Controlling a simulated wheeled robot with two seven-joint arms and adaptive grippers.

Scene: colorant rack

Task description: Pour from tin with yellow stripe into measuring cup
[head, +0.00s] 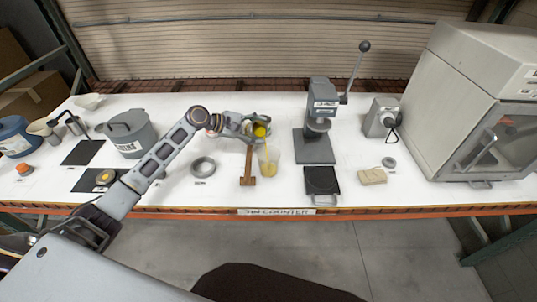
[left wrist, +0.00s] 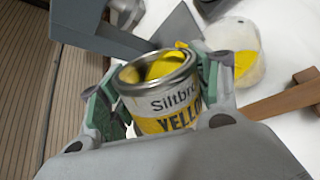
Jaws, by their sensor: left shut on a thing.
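My left gripper (head: 256,126) is shut on an open tin with a yellow stripe and holds it tipped above the counter. In the left wrist view the tin (left wrist: 160,95) sits between the green-padded fingers (left wrist: 150,98); its label reads "Siltbro…" and "YELLOW", and yellow paint shows inside. In the head view the tin's yellow mouth (head: 261,131) faces me. My right gripper is out of view.
A brown wooden tool (head: 248,165) lies just left of the cup. A lever press (head: 320,100) and a dark scale-like plate (head: 321,180) stand to the right. A grey ring (head: 203,167) and a lidded pot (head: 128,135) are to the left.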

